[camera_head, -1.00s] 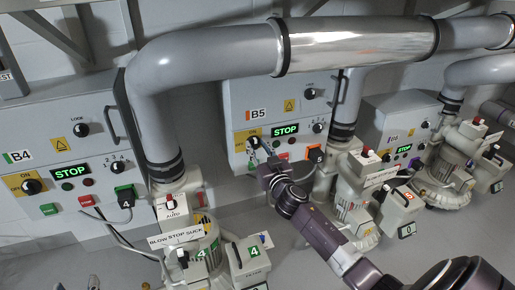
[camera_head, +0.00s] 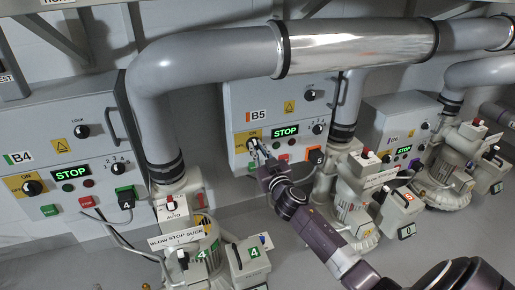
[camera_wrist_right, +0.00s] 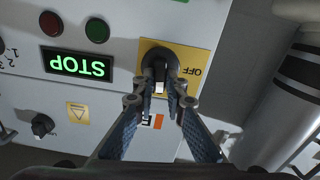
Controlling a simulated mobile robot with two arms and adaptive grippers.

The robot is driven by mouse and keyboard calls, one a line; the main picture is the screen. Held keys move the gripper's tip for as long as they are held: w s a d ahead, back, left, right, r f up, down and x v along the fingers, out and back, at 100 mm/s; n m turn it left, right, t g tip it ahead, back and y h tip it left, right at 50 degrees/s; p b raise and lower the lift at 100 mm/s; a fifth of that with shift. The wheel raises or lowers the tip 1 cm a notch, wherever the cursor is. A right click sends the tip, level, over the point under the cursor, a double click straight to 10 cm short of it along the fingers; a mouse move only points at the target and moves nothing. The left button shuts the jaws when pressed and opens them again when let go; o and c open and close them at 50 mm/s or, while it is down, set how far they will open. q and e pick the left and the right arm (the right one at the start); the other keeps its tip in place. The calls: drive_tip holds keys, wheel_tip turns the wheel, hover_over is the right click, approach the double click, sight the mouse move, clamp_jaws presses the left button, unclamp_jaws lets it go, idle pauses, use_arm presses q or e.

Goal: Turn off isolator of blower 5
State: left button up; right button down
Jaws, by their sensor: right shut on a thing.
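The blower 5 panel B5 (camera_head: 234,108) has a yellow isolator plate (camera_head: 241,141) at its lower left. In the right wrist view the isolator's black knob (camera_wrist_right: 159,65) sits on the yellow plate (camera_wrist_right: 197,51), which reads OFF at its right side. The knob's white mark faces the bottom of that view, not the OFF word. My right gripper (camera_head: 258,149) is at the knob; in the wrist view its fingers (camera_wrist_right: 164,94) are on both sides of the knob's handle, shut on it. The fingers partly hide the plate. My left gripper is not in view.
B5 also has a green STOP display (camera_head: 285,132) and an orange box (camera_head: 316,156) on its lower right edge. Panel B4 (camera_head: 40,128) stands to the left, and a further panel (camera_head: 385,112) to the right. A large grey pipe (camera_head: 143,105) runs between B4 and B5.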

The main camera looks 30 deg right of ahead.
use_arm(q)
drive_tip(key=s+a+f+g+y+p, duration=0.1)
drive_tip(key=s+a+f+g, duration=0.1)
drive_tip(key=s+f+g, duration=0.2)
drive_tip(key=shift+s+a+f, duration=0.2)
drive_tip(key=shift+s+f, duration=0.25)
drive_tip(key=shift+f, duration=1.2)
use_arm(e)
drive_tip(key=shift+w+a+f+n, duration=0.1)
drive_tip(key=shift+a+f+n, duration=0.1)
drive_tip(key=shift+n, duration=2.55)
drive_tip(key=shift+s+a+f+n, duration=0.1)
drive_tip(key=shift+f+n, duration=0.1)
drive_tip(key=shift+n, duration=2.5)
drive_tip(key=shift+w+a+f+n, duration=0.1)
drive_tip(key=shift+a+f+n, duration=0.1)
drive_tip(key=shift+n, duration=2.55)
drive_tip(key=c, duration=2)
unclamp_jaws()
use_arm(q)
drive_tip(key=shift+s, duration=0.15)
use_arm(e)
drive_tip(key=shift+o, duration=0.2)
drive_tip(key=v, duration=1.2)
